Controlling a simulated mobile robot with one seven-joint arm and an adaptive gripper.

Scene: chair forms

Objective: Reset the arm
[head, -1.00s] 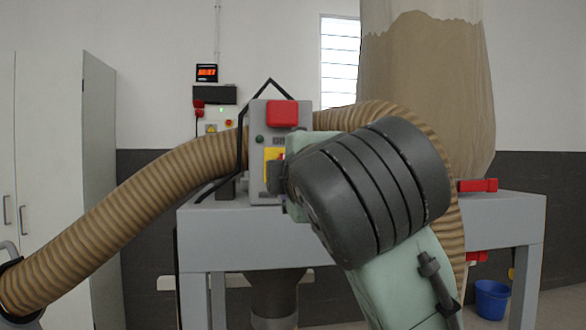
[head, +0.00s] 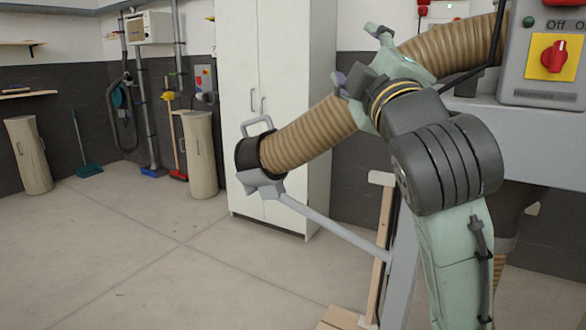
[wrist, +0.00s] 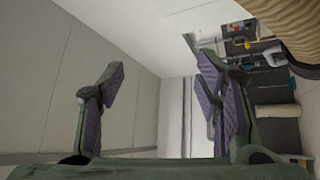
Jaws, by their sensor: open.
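My gripper (wrist: 162,80) is open and empty in the wrist view, its two purple-padded fingers spread wide apart with only background between them. My green and grey arm rises from the lower right and overlaps the ribbed brown hose (head: 310,132). I cannot tell whether the arm touches the hose. The hose also shows at the upper right of the wrist view (wrist: 292,25).
A grey machine with a yellow and red switch (head: 554,56) stands at the right. The white cabinet (head: 290,75) is behind the hose. A grey strut (head: 335,230) slants below it. Wooden bins (head: 200,155) stand at the back left. The floor at left is open.

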